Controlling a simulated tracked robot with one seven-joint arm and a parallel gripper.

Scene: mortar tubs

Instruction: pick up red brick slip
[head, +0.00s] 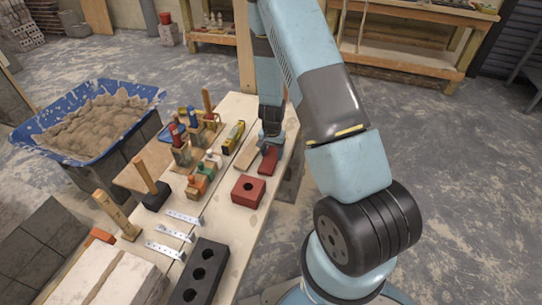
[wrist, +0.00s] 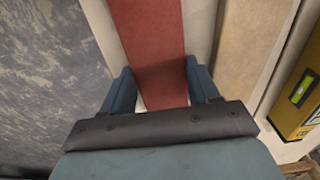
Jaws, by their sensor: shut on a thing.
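The red brick slip (head: 268,160) is a flat, dark red strip near the right edge of the wooden work table (head: 232,228). In the wrist view the slip (wrist: 150,45) runs away from me between the two blue fingers. My gripper (wrist: 160,85) is shut on the slip, one finger along each long side. In the head view my gripper (head: 271,140) is low at the table, and my wrist hides part of the slip's far end. I cannot tell whether the slip touches the table.
A tan wooden piece (wrist: 252,50) lies just right of the slip in the wrist view, with a yellow spirit level (wrist: 298,100) beyond it. A red block with a hole (head: 248,190) stands nearer on the table. A blue mortar tub (head: 88,118) is at left. Grey floor lies right.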

